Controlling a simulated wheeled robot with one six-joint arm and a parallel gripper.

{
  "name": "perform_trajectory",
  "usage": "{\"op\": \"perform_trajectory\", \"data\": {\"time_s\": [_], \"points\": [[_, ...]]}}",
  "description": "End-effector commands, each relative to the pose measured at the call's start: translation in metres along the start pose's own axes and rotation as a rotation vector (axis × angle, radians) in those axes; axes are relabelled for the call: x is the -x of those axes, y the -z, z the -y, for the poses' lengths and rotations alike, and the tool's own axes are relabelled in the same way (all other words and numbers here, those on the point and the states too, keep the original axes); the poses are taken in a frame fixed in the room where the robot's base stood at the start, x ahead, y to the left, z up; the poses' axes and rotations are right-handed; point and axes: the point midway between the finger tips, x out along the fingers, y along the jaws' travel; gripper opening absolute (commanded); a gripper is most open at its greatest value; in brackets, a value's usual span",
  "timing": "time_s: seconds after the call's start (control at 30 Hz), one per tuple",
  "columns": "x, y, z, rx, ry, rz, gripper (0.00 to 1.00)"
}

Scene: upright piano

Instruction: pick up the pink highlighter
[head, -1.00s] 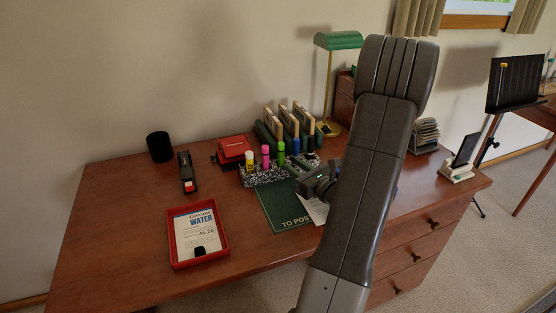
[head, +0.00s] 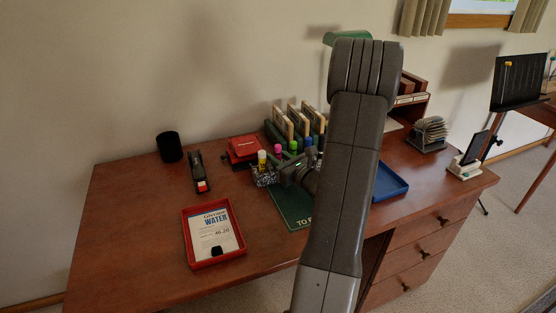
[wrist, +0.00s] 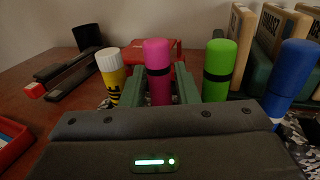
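The pink highlighter (wrist: 158,75) stands upright in a speckled holder, with a black band below its cap. It also shows in the head view (head: 277,149). My gripper (wrist: 159,82) is open, with one greenish finger on each side of the pink highlighter. The highlighter's lower part is hidden behind the gripper body. I cannot tell whether either finger touches it. In the head view, my arm covers part of the gripper.
A yellow glue stick (wrist: 111,75) stands close left of the pink highlighter. A green highlighter (wrist: 219,69) and a blue one (wrist: 291,80) stand to its right. A red box (head: 242,147), stapler (head: 198,176) and red tray (head: 190,247) lie left.

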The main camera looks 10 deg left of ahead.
Motion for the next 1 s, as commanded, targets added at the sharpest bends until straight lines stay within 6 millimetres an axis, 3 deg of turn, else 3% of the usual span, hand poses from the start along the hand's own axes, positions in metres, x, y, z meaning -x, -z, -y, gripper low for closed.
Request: {"op": "perform_trajectory", "data": {"time_s": [0.07, 0.2, 0.57, 1.0], "points": [[0.0, 0.0, 0.0, 0.0, 0.0, 0.0, 0.24], [0.0, 0.0, 0.0, 0.0, 0.0, 0.0, 0.0], [0.0, -0.007, 0.0, 0.002, 0.0, 0.001, 0.0], [0.0, -0.082, 0.0, 0.005, 0.0, 0.002, 0.0]]}}
